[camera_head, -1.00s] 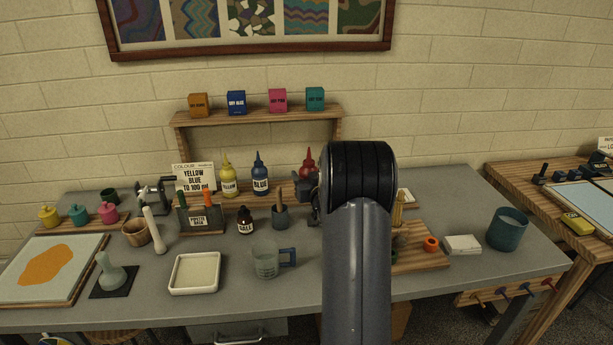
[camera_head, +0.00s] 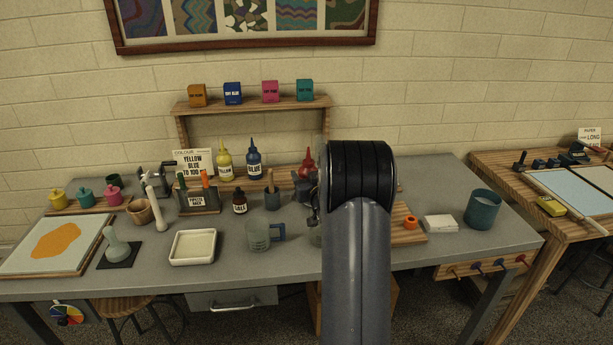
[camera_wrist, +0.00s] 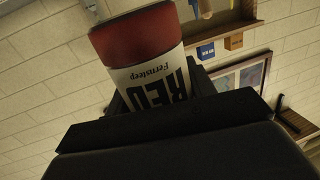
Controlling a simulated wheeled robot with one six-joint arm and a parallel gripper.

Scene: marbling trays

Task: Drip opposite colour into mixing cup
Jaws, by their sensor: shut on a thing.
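A bottle labelled RED (camera_wrist: 155,75) fills the middle of the wrist view, which shows the scene upside down; its red base end is up in the picture. My gripper (camera_wrist: 165,100) is shut on it. In the head view a red bottle top (camera_head: 307,158) shows left of my arm, above dark gripper parts; the rest is hidden.
A teal cup (camera_head: 482,208) and white stack (camera_head: 440,223) stand right. My arm hides the table's middle.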

